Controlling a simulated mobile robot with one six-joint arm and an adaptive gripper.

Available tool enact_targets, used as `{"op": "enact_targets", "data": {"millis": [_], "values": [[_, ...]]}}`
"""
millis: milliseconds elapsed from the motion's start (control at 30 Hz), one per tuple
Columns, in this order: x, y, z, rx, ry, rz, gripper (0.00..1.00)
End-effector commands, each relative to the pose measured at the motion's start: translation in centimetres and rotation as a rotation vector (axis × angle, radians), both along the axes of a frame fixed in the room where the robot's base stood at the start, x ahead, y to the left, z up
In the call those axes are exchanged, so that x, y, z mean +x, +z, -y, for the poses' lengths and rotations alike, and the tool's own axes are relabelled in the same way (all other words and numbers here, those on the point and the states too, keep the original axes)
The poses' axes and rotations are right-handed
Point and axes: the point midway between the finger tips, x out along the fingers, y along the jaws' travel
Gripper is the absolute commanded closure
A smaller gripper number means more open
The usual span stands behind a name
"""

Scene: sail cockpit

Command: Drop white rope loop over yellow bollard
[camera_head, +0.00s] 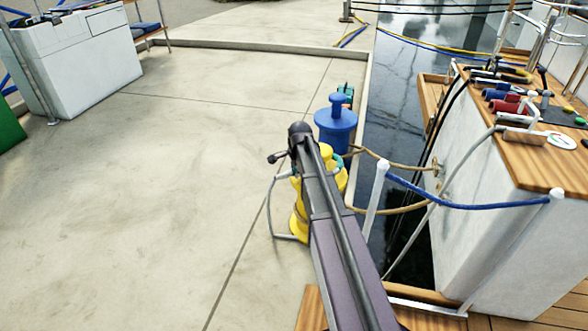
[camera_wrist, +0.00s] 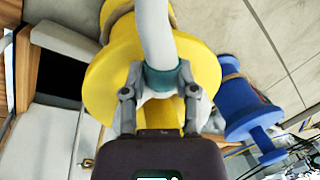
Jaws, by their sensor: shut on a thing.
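The yellow bollard (camera_head: 299,222) stands on the quay, partly hidden behind my arm in the head view. In the wrist view its broad yellow flange (camera_wrist: 105,75) fills the middle. My gripper (camera_wrist: 160,85) is shut on the white rope loop (camera_wrist: 155,30) at its teal band, in front of the bollard. The fingers sit on either side of the band. In the head view the pale loop (camera_head: 270,208) shows left of the bollard and reaches low near its base. I cannot tell whether it encircles the bollard.
A blue bollard (camera_head: 336,122) stands just behind, also at right in the wrist view (camera_wrist: 240,97). A tan rope (camera_head: 395,165) runs to the boat at right. Dark water (camera_head: 405,110) lies beyond the quay edge. The concrete at left is clear.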

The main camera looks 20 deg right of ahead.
Motion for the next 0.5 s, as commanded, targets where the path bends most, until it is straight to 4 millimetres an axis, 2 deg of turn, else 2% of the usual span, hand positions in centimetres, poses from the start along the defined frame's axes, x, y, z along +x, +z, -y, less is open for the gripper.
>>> {"op": "enact_targets", "data": {"millis": [67,100,200,500], "values": [[0.01,0.01,0.01,0.000,0.000,0.000,1.00],[0.01,0.01,0.01,0.000,0.000,0.000,0.50],[0.01,0.01,0.00,0.000,0.000,0.000,0.21],[0.00,0.00,0.00,0.000,0.000,0.000,0.21]]}}
